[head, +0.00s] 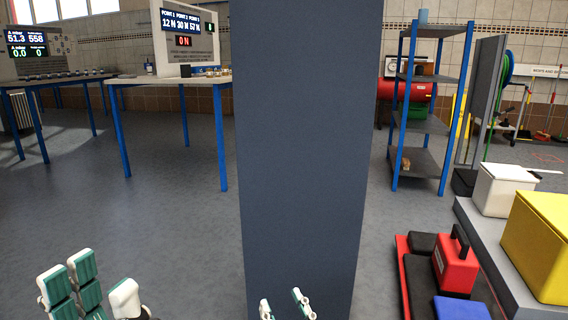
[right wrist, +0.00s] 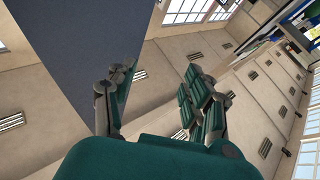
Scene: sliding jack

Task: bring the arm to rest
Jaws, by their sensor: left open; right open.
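My left gripper (head: 100,290) shows at the bottom left of the head view, with its green and white fingers spread apart and nothing between them. My right gripper (head: 284,306) shows only by its fingertips at the bottom middle of the head view, in front of a wide dark blue-grey column. In the right wrist view the right gripper (right wrist: 158,100) is open, with empty space between its fingers. Most of both arms is out of view.
The tall column (head: 305,150) fills the middle of the head view. A red case (head: 455,265), a white box (head: 500,188) and a yellow box (head: 540,240) are at the right. A blue-framed shelf (head: 420,125) stands behind. Open floor (head: 150,215) lies at the left, before the tables.

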